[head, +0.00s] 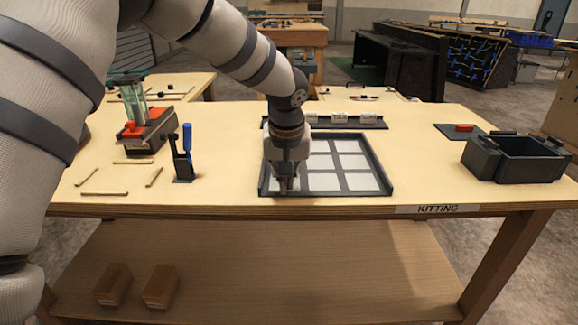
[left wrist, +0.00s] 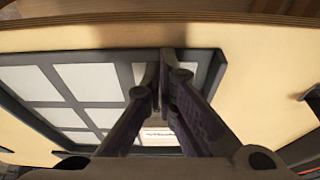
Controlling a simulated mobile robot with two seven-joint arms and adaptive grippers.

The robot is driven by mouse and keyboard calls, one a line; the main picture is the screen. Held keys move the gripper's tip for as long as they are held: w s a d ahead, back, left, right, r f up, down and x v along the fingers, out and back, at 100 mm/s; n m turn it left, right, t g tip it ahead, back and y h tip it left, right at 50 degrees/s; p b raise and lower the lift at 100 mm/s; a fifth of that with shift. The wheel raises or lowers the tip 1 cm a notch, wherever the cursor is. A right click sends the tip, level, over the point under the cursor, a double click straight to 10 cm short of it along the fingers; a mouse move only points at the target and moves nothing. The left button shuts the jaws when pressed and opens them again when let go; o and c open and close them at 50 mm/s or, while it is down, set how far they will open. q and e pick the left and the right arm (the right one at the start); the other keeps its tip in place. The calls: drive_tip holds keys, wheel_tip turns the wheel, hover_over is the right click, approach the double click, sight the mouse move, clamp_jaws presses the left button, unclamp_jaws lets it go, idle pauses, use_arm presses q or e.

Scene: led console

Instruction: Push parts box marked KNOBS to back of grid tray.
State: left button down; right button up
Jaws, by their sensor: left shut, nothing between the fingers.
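The grid tray (head: 378,172) has a dark rim and pale square cells, and lies at the middle front of the table. In the left wrist view its rim (left wrist: 210,70) shows around the fingers. My left gripper (head: 285,186) is shut and empty, pointing down at the tray's front left corner. Its fingertips (left wrist: 167,58) meet near the tray's front rim in the left wrist view. A pale piece with small lettering (left wrist: 158,136) shows between the finger links; I cannot read it or tell whether it is the KNOBS box. The gripper hides the tray's left column in the head view. My right gripper is not in view.
A dark rack with several pale labelled pieces (head: 340,117) stands behind the tray. A dark bin (head: 535,165) stands right. The table is clear between tray and bin.

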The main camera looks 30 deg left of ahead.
use_arm(q)
drive_tip(key=shift+w+a+f, duration=0.1)
drive_tip(key=shift+w+a, duration=0.25)
drive_tip(key=shift+w, duration=0.2)
drive_tip(key=shift+w+a, duration=0.3)
drive_tip(key=shift+w, duration=0.2)
drive_tip(key=shift+w+a+r, duration=0.2)
drive_tip(key=shift+w, duration=0.05)
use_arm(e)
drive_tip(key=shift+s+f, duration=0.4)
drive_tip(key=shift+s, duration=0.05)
